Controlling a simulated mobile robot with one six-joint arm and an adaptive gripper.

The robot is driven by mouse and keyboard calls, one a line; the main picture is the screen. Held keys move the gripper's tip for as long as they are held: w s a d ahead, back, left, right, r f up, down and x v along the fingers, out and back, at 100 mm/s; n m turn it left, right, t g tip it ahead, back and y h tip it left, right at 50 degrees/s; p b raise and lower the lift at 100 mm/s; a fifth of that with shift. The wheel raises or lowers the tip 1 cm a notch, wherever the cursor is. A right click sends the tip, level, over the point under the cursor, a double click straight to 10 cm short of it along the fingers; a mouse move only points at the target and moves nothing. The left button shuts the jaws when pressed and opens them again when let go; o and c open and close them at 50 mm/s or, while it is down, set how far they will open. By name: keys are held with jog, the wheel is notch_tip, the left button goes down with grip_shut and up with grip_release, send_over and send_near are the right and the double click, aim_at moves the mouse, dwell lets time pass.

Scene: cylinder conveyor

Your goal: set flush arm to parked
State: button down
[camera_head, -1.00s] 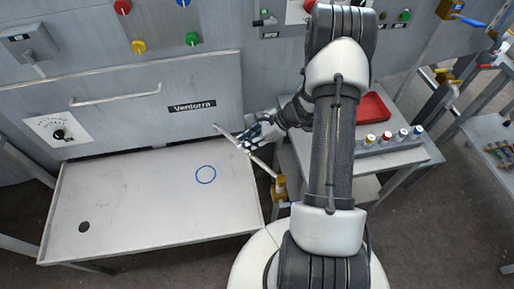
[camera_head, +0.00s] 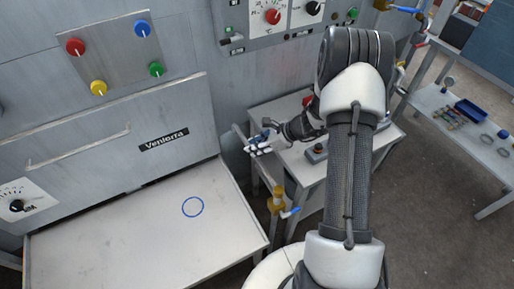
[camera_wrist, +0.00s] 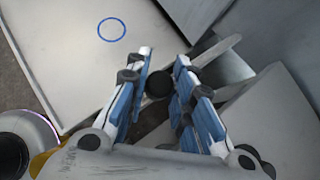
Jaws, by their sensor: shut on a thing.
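The flush arm appears to be the pale grey bar (camera_head: 238,132) beside the right edge of the white table, above a yellow valve fitting (camera_head: 278,200) with a blue handle. My gripper (camera_head: 253,146) is shut on this bar, with the bar's far end sticking out beyond the fingers. In the wrist view the bar (camera_wrist: 217,50) passes under my gripper (camera_wrist: 160,85). A dark round part (camera_wrist: 157,84) shows between the fingers. Much of the bar is hidden by the fingers, and no parked mark can be made out.
The white table (camera_head: 110,235) with a blue ring (camera_head: 193,207) lies left of my gripper. A grey side table (camera_head: 335,175) stands to the right, partly behind my arm. The machine's grey wall with the Ventorra plate (camera_head: 164,140) rises behind.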

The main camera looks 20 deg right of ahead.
jog(key=shift+d, duration=0.15)
jog(key=c, duration=1.4)
grip_release()
jog(key=v, duration=1.2)
